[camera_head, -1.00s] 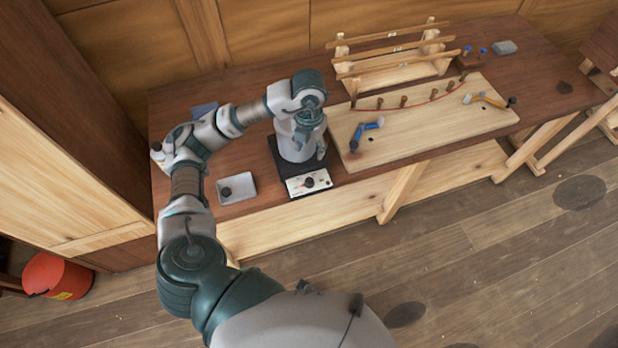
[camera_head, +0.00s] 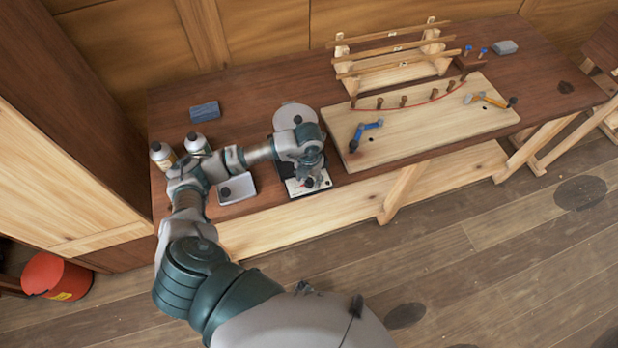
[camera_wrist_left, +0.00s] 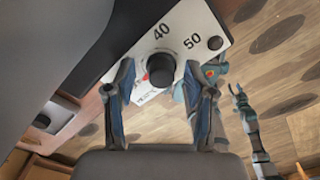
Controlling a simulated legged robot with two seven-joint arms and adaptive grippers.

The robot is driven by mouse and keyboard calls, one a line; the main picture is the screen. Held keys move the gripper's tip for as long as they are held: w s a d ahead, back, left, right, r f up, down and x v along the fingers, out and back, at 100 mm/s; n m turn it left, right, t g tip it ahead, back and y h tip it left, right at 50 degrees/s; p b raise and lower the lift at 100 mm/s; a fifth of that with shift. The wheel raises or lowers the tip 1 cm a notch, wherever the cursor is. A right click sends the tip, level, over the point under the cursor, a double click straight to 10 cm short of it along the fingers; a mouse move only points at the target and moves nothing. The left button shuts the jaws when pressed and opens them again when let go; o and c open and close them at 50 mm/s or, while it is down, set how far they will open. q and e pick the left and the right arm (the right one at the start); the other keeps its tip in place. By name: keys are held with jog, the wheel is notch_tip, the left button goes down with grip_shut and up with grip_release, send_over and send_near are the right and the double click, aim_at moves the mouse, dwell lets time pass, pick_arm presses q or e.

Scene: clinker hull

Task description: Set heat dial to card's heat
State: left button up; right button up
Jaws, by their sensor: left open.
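The heat dial is a black round knob (camera_wrist_left: 160,69) on a white panel (camera_wrist_left: 190,16) printed with 40 and 50. A red mark sits beside the knob. My left gripper (camera_wrist_left: 160,98) is open, with one finger on each side in front of the knob. Whether the fingers touch the knob cannot be told. In the head view my left gripper (camera_head: 309,182) is over the panel (camera_head: 292,187) at the front of the heater unit and hides most of it. I cannot make out a card with a heat value. A forked end (camera_wrist_left: 240,95), seemingly my right gripper, shows small in the wrist view.
Left of the unit stand a grey tray (camera_head: 237,190) with a dark round item and two bottles (camera_head: 162,155). A blue block (camera_head: 204,111) lies behind. A pale board (camera_head: 420,125) with pegs and clamps is right of the unit. A small black button (camera_wrist_left: 215,43) is near the knob.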

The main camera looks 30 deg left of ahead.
pick_arm(q)
jog(key=shift+f, duration=0.1)
grip_shut()
pick_arm(e)
jog(key=shift+f, duration=0.1)
